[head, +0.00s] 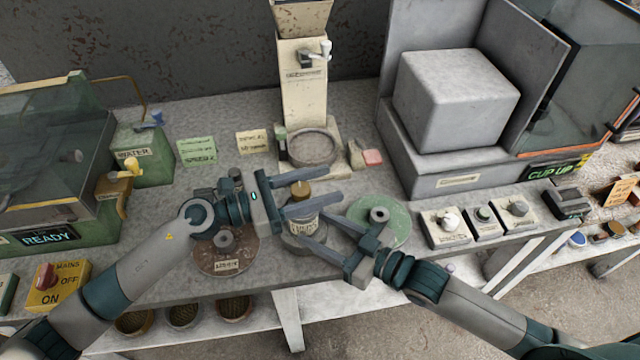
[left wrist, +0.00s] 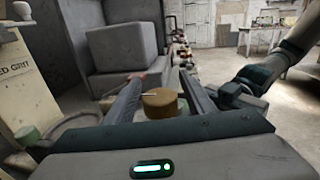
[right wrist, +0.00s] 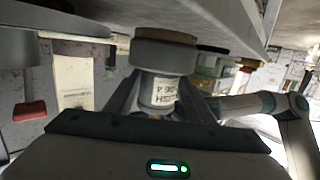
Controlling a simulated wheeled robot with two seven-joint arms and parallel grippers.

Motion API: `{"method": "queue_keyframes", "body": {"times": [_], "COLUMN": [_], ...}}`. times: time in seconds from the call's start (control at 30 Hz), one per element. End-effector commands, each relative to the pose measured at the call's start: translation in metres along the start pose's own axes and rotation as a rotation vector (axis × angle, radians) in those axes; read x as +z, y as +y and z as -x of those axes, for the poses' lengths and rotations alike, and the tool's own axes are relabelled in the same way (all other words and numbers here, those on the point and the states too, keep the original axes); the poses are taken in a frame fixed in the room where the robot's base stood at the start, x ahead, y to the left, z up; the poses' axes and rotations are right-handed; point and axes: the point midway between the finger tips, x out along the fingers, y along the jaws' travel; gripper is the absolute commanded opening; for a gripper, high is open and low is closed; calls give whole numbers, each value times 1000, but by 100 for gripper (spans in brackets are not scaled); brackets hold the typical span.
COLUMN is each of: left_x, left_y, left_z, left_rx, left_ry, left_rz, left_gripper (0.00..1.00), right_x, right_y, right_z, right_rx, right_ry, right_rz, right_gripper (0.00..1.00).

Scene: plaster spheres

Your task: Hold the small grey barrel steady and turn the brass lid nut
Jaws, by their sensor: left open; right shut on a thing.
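The small grey barrel (head: 303,226), with a pale printed label, stands upright on a round grey base (head: 297,244) on the bench. The brass lid nut (head: 301,189) sits on top. My left gripper (head: 332,186) is open, with its fingers on either side of the nut. The nut also shows between the fingers in the left wrist view (left wrist: 160,104), with gaps beside it. My right gripper (head: 313,229) is shut on the barrel, lower down. The right wrist view shows the barrel (right wrist: 160,92) upside down between the fingers, its label partly readable.
A brown round plate (head: 226,262) lies left of the barrel, a green disc (head: 392,222) right. A cream dispenser (head: 303,95) stands behind. Small switch boxes (head: 446,228) line the right front edge. A yellow mains box (head: 58,286) is at the far left.

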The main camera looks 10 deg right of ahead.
Motion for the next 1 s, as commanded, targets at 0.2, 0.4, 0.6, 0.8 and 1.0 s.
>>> {"method": "queue_keyframes", "body": {"times": [0.2, 0.4, 0.6, 0.8, 1.0], "left_x": [0, 0, -1, -2, -2], "left_y": [0, 0, -1, -3, -8], "left_z": [0, 0, 0, -1, 0], "left_rx": [-1, -2, -22, -88, -208], "left_ry": [0, 0, 4, 7, 10], "left_rz": [0, 0, 1, 3, 3], "left_gripper": [18, 8, 8, 8, 8], "right_x": [1, 1, 1, 1, 1], "right_y": [0, 0, 0, 0, 0], "right_z": [0, 0, 0, 0, 0], "right_rx": [0, 1, 1, 1, 0], "right_ry": [-3, -2, -2, -2, -2], "right_rz": [0, 0, 0, 1, 0], "right_gripper": [29, 29, 29, 29, 29]}}
